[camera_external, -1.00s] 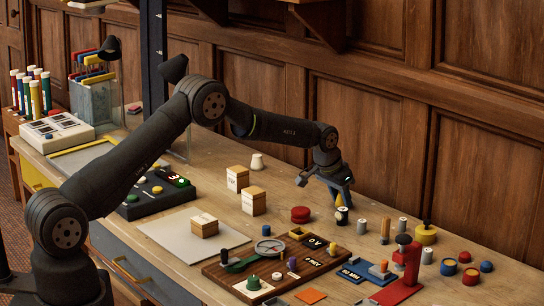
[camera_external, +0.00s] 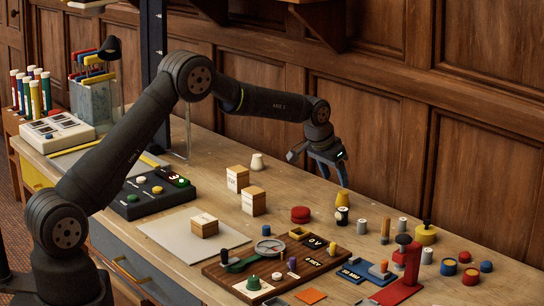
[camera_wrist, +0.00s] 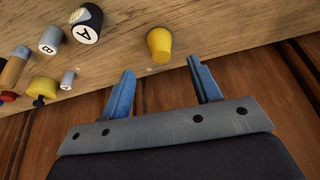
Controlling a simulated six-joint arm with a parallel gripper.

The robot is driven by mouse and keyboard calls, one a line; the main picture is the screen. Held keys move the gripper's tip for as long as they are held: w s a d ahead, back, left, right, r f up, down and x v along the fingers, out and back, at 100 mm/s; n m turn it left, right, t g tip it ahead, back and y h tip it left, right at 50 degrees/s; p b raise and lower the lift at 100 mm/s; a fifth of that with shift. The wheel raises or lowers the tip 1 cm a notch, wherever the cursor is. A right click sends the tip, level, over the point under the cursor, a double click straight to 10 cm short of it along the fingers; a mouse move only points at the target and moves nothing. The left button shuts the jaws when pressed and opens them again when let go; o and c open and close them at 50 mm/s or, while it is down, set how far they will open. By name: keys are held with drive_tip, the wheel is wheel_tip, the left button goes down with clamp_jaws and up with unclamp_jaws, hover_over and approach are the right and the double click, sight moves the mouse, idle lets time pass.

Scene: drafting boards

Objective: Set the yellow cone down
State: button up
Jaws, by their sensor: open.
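The yellow cone (camera_external: 342,199) stands on the wooden table toward the back edge, just behind a small black-and-cream cylinder (camera_external: 342,216). In the wrist view the yellow cone (camera_wrist: 160,44) sits on the table beyond the fingertips, apart from them. My gripper (camera_external: 330,172) is open and empty, raised above and a little behind the cone. In the wrist view both blue fingers of my gripper (camera_wrist: 164,76) are spread with nothing between them.
A cylinder marked A (camera_wrist: 87,24) and one marked B (camera_wrist: 51,40) stand beside the cone. A red disc (camera_external: 300,215) and wooden blocks (camera_external: 253,201) lie to the left. A red stand (camera_external: 408,264) is at the front right. Wood panelling rises behind the table.

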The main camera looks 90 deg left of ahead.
sight(342, 193)
drive_tip(key=shift+v, duration=2.1)
drive_tip(key=shift+f, duration=0.15)
drive_tip(key=x, duration=1.2)
drive_tip(key=shift+f, duration=0.1)
wheel_tip(342, 193, up, 2)
drive_tip(key=shift+r, duration=0.4)
